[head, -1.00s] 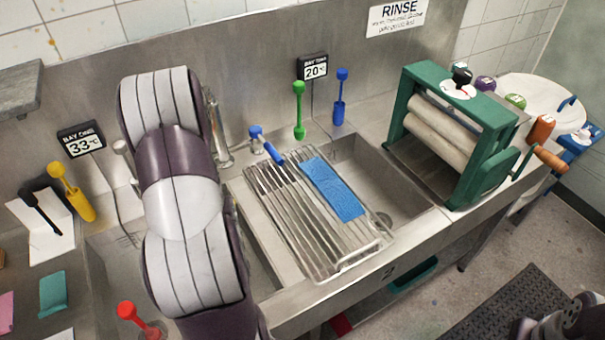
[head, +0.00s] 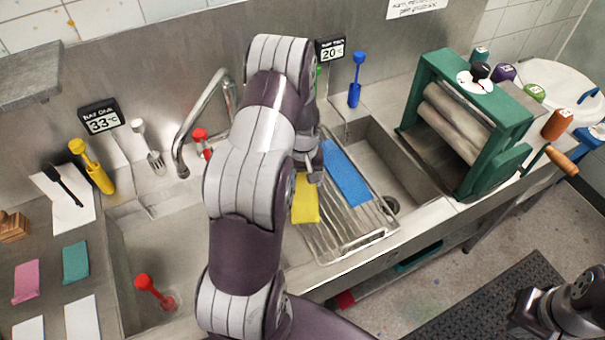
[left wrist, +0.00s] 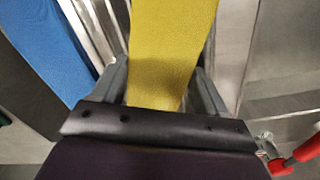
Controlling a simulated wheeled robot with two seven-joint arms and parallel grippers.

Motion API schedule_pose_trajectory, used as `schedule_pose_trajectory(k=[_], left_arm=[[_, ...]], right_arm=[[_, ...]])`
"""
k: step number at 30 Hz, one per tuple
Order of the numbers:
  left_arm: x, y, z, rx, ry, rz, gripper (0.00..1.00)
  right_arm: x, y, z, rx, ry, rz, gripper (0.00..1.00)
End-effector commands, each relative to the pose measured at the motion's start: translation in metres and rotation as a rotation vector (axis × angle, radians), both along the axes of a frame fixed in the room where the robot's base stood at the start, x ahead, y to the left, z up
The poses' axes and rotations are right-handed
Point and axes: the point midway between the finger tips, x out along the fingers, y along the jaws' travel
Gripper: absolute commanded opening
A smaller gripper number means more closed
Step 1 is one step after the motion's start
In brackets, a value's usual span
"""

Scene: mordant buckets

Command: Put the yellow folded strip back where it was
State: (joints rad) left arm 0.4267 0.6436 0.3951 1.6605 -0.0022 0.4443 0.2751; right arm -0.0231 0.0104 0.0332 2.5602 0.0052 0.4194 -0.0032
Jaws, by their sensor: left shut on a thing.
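The yellow folded strip (head: 306,203) is at the left side of the wire rack (head: 345,242), beside the blue strip. My left gripper (head: 312,165) is shut on its far end, partly hidden by my own arm. In the left wrist view the yellow strip (left wrist: 170,45) runs between the two fingers of my left gripper (left wrist: 162,88). I cannot tell whether the strip touches the rack. At the lower left, a blank white card (head: 80,322) lies below the teal strip, with another white card (head: 29,328) beside it. My right gripper's fingers are not seen.
A blue strip (head: 346,172) lies on the rack. A pink strip (head: 26,281) and a teal strip (head: 76,262) lie on the left counter. A tap (head: 190,125), a red-handled tool (head: 150,288) in the left basin and a green roller press (head: 465,120) stand around.

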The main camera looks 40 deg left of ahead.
Motion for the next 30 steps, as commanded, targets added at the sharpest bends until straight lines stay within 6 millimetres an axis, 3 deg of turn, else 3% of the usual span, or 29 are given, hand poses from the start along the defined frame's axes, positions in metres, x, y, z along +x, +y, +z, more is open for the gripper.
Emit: schedule_pose_trajectory(k=[11,12,14,25,30], left_arm=[[-0.001,0.001,-0.009,0.001,-0.001,0.000,0.41],[-0.001,0.001,-0.008,0.001,-0.001,0.000,0.80],[-0.001,0.001,-0.008,0.001,-0.001,0.000,0.99],[0.000,0.001,-0.001,0.002,-0.004,0.000,0.99],[0.001,0.001,0.031,0.004,-0.007,0.000,0.99]], right_arm=[[0.000,0.000,-0.001,0.000,0.000,0.000,0.00],[0.000,0.000,-0.001,0.000,0.000,0.000,0.00],[0.000,0.000,0.000,0.000,0.000,0.000,0.00],[0.000,0.000,0.000,0.000,0.000,0.000,0.00],[0.000,0.000,-0.010,0.000,0.000,0.000,0.00]])
